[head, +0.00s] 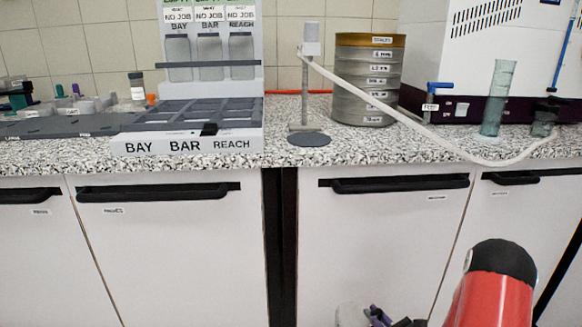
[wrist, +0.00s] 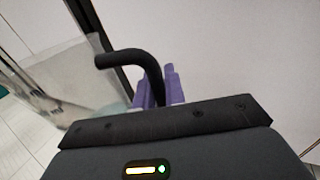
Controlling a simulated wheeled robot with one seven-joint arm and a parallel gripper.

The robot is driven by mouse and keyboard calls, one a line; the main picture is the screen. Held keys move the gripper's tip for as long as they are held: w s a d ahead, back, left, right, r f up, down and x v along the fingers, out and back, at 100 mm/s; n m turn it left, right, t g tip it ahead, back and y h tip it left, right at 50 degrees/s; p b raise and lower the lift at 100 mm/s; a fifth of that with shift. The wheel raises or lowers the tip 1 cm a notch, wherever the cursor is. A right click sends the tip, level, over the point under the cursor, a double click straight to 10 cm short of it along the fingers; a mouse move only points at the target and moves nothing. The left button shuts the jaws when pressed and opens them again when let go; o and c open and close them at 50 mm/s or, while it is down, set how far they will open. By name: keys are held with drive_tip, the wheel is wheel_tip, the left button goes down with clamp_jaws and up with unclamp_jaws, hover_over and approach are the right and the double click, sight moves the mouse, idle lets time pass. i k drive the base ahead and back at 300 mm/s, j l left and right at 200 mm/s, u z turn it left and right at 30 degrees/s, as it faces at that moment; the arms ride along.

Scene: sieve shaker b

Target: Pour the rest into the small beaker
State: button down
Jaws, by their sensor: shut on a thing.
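My gripper (wrist: 158,88) has purple fingers and is shut on the black curved handle (wrist: 128,58) of a clear jug (wrist: 80,75) in the wrist view. The jug appears tilted; its contents cannot be made out. In the head view my gripper (head: 377,316) is at the bottom edge, low in front of the cabinets, with a pale part of the jug (head: 350,315) beside it. A small, dark glass vessel (head: 543,122), perhaps the small beaker, stands on the counter at the far right, next to a tall glass cylinder (head: 497,95).
The speckled counter (head: 350,157) carries a sieve stack (head: 367,85), a stand with a round base (head: 309,139), a pale hose (head: 420,125) and a BAY/BAR/REACH rack (head: 190,140). Cabinet doors with black handles (head: 400,184) are below.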

sight(543, 125)
drive_tip(key=z, duration=1.25)
